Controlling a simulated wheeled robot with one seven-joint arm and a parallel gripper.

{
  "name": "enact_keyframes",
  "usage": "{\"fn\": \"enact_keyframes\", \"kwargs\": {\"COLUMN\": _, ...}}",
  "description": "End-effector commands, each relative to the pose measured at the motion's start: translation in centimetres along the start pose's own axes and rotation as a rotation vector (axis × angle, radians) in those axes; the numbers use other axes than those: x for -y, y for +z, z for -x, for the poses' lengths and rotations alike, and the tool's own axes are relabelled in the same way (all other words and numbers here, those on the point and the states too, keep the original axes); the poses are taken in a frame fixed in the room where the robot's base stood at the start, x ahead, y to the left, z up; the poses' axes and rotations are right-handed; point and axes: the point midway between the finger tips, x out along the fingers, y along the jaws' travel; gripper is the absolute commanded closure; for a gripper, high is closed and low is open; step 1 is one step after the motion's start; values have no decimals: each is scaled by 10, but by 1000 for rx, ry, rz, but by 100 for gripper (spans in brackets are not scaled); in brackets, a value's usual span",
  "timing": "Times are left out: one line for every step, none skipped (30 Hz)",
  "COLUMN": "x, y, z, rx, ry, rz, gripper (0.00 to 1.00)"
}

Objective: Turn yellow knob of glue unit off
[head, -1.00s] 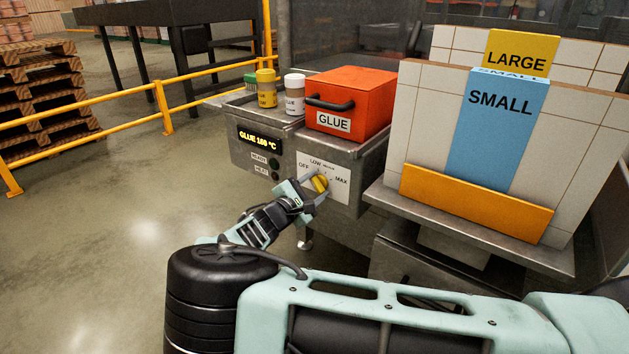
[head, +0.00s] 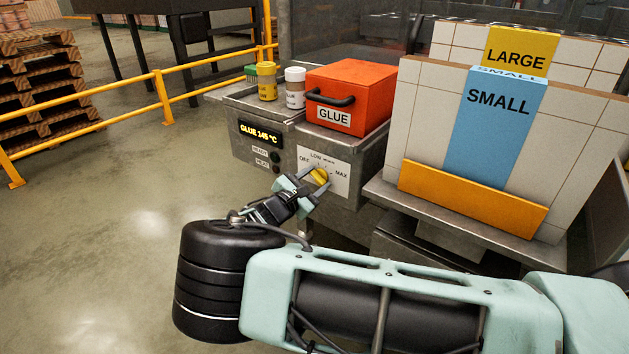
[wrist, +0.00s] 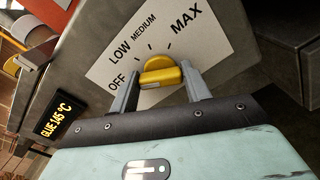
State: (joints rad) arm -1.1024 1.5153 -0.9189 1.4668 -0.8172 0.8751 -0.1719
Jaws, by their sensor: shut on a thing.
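The yellow knob (head: 320,176) sits on a white dial plate (head: 338,180) on the front of the grey glue unit (head: 300,140). The plate is marked OFF, LOW, MEDIUM and MAX. My gripper (head: 308,183) is shut on the yellow knob. In the wrist view the knob (wrist: 160,73) lies between the two fingers of my gripper (wrist: 161,84), its grip bar nearly crosswise in the picture. Which mark the knob points to is hard to tell. The display (head: 260,133) reads GLUE 145 °C.
An orange GLUE box (head: 350,97), a yellow jar (head: 266,82) and a white jar (head: 295,88) stand on top of the unit. LARGE and SMALL panels stand in a rack (head: 470,200) at right. A yellow rail (head: 160,98) runs at left.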

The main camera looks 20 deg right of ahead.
Motion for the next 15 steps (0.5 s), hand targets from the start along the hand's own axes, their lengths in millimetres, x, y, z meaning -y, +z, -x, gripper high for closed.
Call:
{"fn": "enact_keyframes", "kwargs": {"x": 1, "y": -1, "z": 1, "rx": -2, "ry": 1, "rz": 4, "gripper": 75}}
{"fn": "enact_keyframes", "kwargs": {"x": 1, "y": -1, "z": 1, "rx": -2, "ry": 1, "rz": 4, "gripper": 75}}
{"fn": "enact_keyframes", "kwargs": {"x": 1, "y": -1, "z": 1, "rx": -2, "ry": 1, "rz": 4, "gripper": 50}}
{"fn": "enact_keyframes", "kwargs": {"x": 1, "y": -1, "z": 1, "rx": -2, "ry": 1, "rz": 4, "gripper": 42}}
{"fn": "enact_keyframes", "kwargs": {"x": 1, "y": -1, "z": 1, "rx": -2, "ry": 1, "rz": 3, "gripper": 33}}
{"fn": "enact_keyframes", "kwargs": {"x": 0, "y": -1, "z": 1, "rx": -2, "ry": 1, "rz": 3, "gripper": 31}}
{"fn": "enact_keyframes", "kwargs": {"x": 0, "y": -1, "z": 1, "rx": -2, "ry": 0, "rz": 3, "gripper": 31}}
{"fn": "enact_keyframes", "kwargs": {"x": 0, "y": -1, "z": 1, "rx": -1, "ry": 0, "rz": 2, "gripper": 31}}
{"fn": "enact_keyframes", "kwargs": {"x": 0, "y": -1, "z": 1, "rx": -1, "ry": 0, "rz": 2, "gripper": 31}}
{"fn": "enact_keyframes", "kwargs": {"x": 0, "y": -1, "z": 0, "rx": -1, "ry": 0, "rz": 2, "gripper": 31}}
{"fn": "enact_keyframes", "kwargs": {"x": 0, "y": 0, "z": 0, "rx": -1, "ry": 0, "rz": 2, "gripper": 31}}
{"fn": "enact_keyframes", "kwargs": {"x": 0, "y": 0, "z": 0, "rx": -1, "ry": 0, "rz": 1, "gripper": 31}}
{"fn": "enact_keyframes", "kwargs": {"x": 0, "y": 0, "z": 0, "rx": -1, "ry": 0, "rz": 1, "gripper": 31}}
{"fn": "enact_keyframes", "kwargs": {"x": 0, "y": 0, "z": 1, "rx": -1, "ry": 0, "rz": 1, "gripper": 31}}
{"fn": "enact_keyframes", "kwargs": {"x": 0, "y": 0, "z": 2, "rx": -1, "ry": 1, "rz": 1, "gripper": 31}}
